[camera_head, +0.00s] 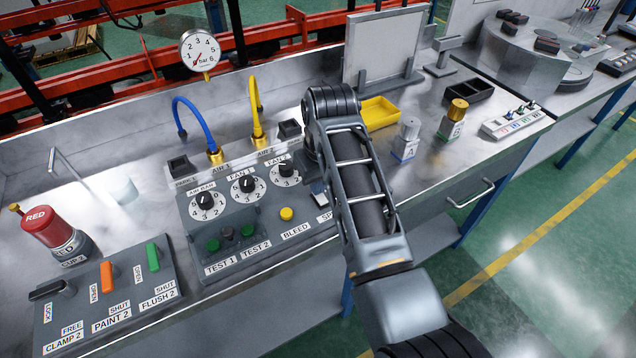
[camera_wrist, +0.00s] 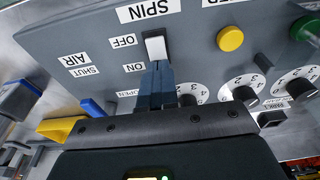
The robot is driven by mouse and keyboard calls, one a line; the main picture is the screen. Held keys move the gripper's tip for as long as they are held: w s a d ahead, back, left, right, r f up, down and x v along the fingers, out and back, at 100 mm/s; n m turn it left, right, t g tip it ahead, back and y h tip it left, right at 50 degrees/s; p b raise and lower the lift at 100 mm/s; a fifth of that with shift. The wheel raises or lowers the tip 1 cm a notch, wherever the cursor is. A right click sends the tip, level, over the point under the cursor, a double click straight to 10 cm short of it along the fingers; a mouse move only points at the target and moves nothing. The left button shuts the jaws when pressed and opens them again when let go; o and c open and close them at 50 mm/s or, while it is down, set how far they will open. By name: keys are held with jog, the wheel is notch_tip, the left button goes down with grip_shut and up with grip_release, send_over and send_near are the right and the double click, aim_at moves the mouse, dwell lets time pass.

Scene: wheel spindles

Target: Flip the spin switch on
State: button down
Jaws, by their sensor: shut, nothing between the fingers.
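The spin switch (camera_wrist: 156,46) is a white rocker in a dark frame on the grey panel, under the upside-down SPIN label in the wrist view. The OFF label (camera_wrist: 123,41) is beside its upper part and the ON label (camera_wrist: 134,68) is beside its lower end. My gripper (camera_wrist: 158,66) is shut and empty, with its blue-grey fingertips right at the rocker's ON end. I cannot tell whether they touch it, or which way the rocker is tilted. In the head view the switch (camera_head: 320,195) shows only partly beside my arm, and my gripper is hidden.
A yellow BLEED button (camera_wrist: 230,39) and numbered dials (camera_wrist: 240,90) are close to the switch. A blue lever (camera_wrist: 92,107) is on the other side, by the AIR label. The head view shows blue and yellow hoses (camera_head: 255,105) and a yellow tray (camera_head: 380,113) behind the panel.

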jog(key=shift+s, duration=0.15)
jog(key=shift+f, duration=0.15)
jog(key=shift+s+d+r+p, duration=0.2)
jog(key=shift+s+d+p, duration=0.25)
jog(key=shift+s, duration=0.1)
